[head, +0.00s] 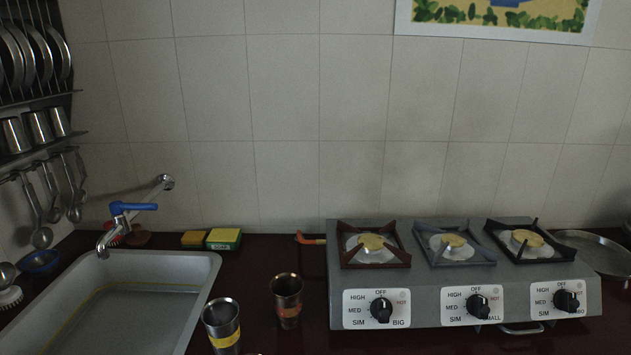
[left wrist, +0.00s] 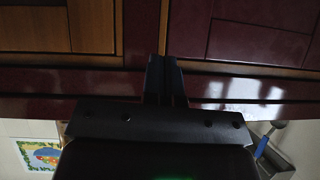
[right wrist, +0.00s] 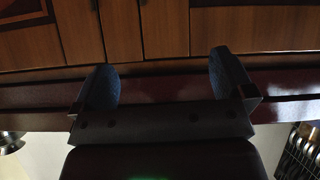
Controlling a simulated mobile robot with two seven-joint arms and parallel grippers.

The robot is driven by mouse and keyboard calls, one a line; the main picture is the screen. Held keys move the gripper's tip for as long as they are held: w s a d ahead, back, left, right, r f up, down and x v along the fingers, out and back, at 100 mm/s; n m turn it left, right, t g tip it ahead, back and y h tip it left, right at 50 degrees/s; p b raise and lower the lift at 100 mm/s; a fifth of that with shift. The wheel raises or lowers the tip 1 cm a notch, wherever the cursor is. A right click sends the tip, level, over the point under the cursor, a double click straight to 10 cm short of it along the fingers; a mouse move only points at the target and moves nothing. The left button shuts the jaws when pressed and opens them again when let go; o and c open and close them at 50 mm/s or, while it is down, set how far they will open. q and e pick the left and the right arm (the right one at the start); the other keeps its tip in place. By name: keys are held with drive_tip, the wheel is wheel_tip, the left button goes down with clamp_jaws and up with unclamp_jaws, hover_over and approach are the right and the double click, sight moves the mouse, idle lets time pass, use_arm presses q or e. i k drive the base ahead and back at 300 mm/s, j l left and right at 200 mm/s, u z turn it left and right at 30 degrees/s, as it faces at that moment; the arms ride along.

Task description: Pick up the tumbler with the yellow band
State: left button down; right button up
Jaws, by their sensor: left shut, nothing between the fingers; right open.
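The tumbler with the yellow band (head: 222,325) is a metal cup standing upright on the dark red counter, just right of the sink, at the bottom of the head view. A second metal tumbler with a reddish-orange band (head: 287,300) stands behind it to the right, apart from it. Neither tumbler can be made out in the wrist views. My left gripper (left wrist: 165,70) is shut and empty in the left wrist view, in front of the cabinet fronts. My right gripper (right wrist: 165,80) is open and empty in the right wrist view. Neither gripper shows in the head view.
The sink (head: 205,270) with its tap (head: 130,212) is at left. A three-burner stove (head: 470,300) fills the right side. A yellow-green sponge box (head: 223,239) lies at the back. The counter (head: 255,265) around the tumblers is mostly clear.

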sight(220, 317)
drive_tip(key=k+l+u, duration=0.1)
drive_tip(key=u, duration=0.25)
drive_tip(key=k+l+u, duration=0.1)
drive_tip(key=u, duration=0.25)
drive_tip(key=k+u, duration=0.35)
drive_tip(key=i+j, duration=0.05)
